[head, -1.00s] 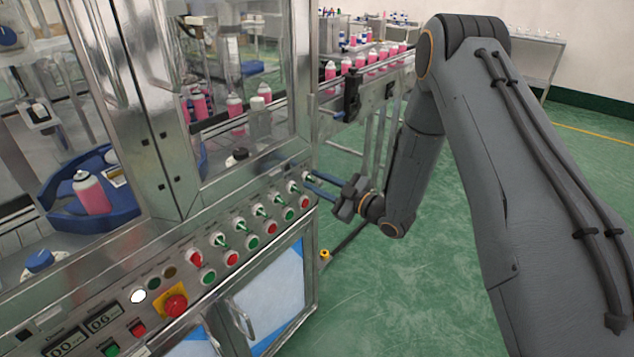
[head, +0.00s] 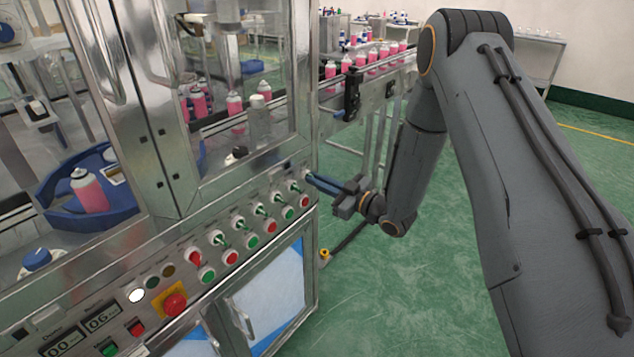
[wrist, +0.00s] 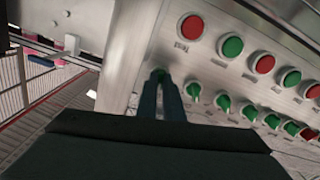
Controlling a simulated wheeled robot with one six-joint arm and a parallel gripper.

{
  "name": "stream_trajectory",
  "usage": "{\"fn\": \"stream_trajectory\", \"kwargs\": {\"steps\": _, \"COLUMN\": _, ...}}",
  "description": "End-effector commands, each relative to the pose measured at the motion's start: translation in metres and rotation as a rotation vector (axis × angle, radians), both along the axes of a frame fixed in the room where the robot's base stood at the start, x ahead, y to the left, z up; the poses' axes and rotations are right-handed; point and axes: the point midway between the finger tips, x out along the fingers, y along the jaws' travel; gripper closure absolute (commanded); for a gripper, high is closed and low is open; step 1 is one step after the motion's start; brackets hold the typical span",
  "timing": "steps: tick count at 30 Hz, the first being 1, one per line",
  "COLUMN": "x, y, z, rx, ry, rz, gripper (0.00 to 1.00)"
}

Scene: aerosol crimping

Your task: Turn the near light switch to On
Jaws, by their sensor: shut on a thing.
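My gripper (head: 309,178) is at the right end of the machine's control panel.
Several other green switches (head: 260,211) run along the same row, close to my fingers. Red and green round buttons (head: 252,243) sit below them. A red emergency button (head: 174,305) is farther left.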

Motion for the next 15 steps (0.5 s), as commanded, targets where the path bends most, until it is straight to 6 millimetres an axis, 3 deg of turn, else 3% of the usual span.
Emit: {"fn": "stream_trajectory", "kwargs": {"steps": 15, "x": 0.0004, "y": -0.0007, "z": -0.0003, "rx": 0.292, "ry": 0.374, "rz": 0.0, "gripper": 1.0}}
